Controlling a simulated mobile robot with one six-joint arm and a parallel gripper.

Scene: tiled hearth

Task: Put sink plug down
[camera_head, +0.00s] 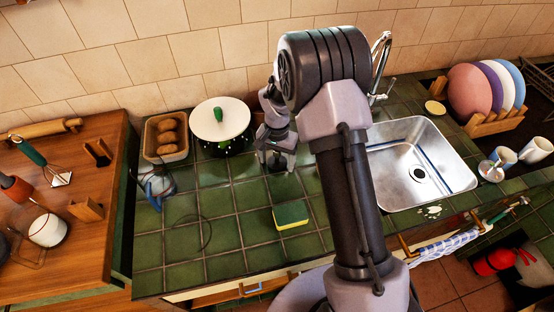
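My gripper (277,163) points down just above or at the green tiled counter (235,232), right of the white-lidded pot and left of my big arm link. Its fingers are small and dark here, and I cannot tell whether they are open or shut, or whether they hold anything. I cannot make out a sink plug; it may be hidden by my gripper or arm. The steel sink (440,150) is to the right of my arm, with a dark round drain in its floor. My arm covers the sink's left side.
A pot (220,122) and a tray of brown rolls (165,139) stand left of my gripper. A yellow-green sponge (290,215) lies in front. A glass jug (157,184) is at the counter's left. A plate rack (494,121) stands right. Tiles left of the sponge are mostly clear.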

